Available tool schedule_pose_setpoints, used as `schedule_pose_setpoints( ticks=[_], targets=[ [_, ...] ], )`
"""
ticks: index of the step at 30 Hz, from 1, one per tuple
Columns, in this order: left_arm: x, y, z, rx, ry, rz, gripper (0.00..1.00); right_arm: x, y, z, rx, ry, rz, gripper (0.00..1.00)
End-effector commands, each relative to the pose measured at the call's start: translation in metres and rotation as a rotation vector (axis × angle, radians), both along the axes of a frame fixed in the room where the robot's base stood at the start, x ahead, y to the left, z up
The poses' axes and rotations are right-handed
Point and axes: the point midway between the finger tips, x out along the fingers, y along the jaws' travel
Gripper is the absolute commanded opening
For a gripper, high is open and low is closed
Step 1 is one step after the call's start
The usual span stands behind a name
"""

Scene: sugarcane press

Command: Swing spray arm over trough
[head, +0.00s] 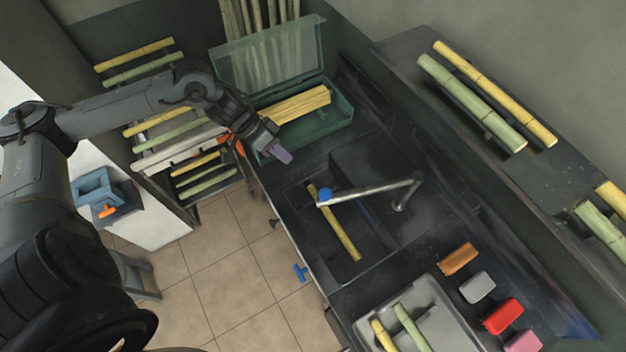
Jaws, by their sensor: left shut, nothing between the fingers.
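The metal spray arm (365,192) is a bent silver pipe with a blue piece (325,194) at its free end. It rises from the counter at right, and its free end stands over the dark trough (372,255). A yellow cane stick (343,236) lies in the trough, partly under the spray arm's end. My left gripper (281,154) is shut and empty, above the counter edge in front of the green box, apart from the spray arm. My right gripper is not in view.
A green box (335,122) with an open clear lid holds yellow cane behind my left gripper. A grey tray (447,318) with cane and several coloured blocks sit at lower right. More cane lies on the raised shelf (400,50). Tiled floor is at lower left.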

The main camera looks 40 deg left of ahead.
Motion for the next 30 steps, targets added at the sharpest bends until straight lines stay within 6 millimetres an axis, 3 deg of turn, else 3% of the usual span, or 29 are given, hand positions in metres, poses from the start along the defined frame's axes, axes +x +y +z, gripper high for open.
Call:
schedule_pose_setpoints(
  ticks=[16,21,30],
  targets=[
    [0.030,-0.046,-0.075,-0.004,0.001,-0.002,0.00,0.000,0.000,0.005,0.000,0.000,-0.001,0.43],
    [0.026,-0.069,-0.074,-0.002,0.001,-0.005,0.00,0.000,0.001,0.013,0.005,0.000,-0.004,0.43],
    [0.024,-0.083,-0.078,0.000,0.001,-0.003,0.00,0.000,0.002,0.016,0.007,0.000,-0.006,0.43]
  ],
)
